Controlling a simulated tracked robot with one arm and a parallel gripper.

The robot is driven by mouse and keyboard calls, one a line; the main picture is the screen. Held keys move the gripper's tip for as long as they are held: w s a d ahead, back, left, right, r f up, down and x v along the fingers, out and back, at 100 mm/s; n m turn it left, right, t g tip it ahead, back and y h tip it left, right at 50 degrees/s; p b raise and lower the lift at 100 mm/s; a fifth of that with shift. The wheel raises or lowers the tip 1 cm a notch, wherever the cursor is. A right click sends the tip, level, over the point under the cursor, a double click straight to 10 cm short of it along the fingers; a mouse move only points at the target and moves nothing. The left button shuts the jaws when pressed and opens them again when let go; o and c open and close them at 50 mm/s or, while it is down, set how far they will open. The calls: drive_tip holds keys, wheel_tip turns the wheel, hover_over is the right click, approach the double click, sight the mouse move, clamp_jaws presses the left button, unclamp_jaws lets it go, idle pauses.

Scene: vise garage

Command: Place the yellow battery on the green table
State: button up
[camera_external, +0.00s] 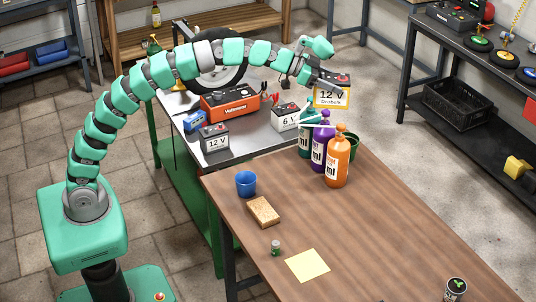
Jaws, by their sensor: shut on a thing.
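The yellow battery (331,98), with a dark top and a label reading 12 V, is held up near the right end of the green table. My gripper (320,80) is shut on its upper part; the fingers are small and partly hidden. The green table (252,142) has a grey metal top and green legs and sides. The battery shows just above the bottles in the picture; its height over the surfaces is hard to tell.
On the green table are a grey 12 V battery (214,138), a 6 V battery (285,118), a red charger (230,104) and a tire (222,72). Purple (318,150) and orange (336,165) bottles stand on the wooden table (380,230). Bare metal shows between the batteries.

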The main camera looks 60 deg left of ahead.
drive_tip(key=a+f+n+y, duration=0.1)
drive_tip(key=a+f, duration=0.2)
drive_tip(key=a, duration=0.6)
drive_tip(key=a+f+n+t+y+p, duration=0.1)
drive_tip(key=a+f, duration=0.2)
drive_tip(key=a, duration=0.6)
drive_tip(key=a+f+n+y, duration=0.1)
drive_tip(key=a+f, duration=0.3)
drive_tip(key=a, duration=0.5)
drive_tip(key=shift+w+a+t+y+p, duration=0.2)
drive_tip(key=shift+w+t+y+p, duration=0.1)
drive_tip(key=shift+p, duration=0.1)
drive_tip(key=shift+n, duration=0.4)
drive_tip(key=s+a+f, duration=0.1)
drive_tip(key=a+f, duration=0.1)
drive_tip(key=s+a+f, duration=0.2)
drive_tip(key=shift+s+f+b, duration=0.2)
drive_tip(key=shift+f+b, duration=0.1)
clamp_jaws()
drive_tip(key=s+f+b, duration=0.1)
drive_tip(key=s+f, duration=0.2)
drive_tip(key=s, duration=0.2)
drive_tip(key=s+d+f+b, duration=0.1)
drive_tip(key=s+f, duration=0.3)
drive_tip(key=s, duration=0.2)
drive_tip(key=shift+s+d+m, duration=0.2)
drive_tip(key=shift+s+m, duration=0.1)
drive_tip(key=shift+d+f, duration=0.1)
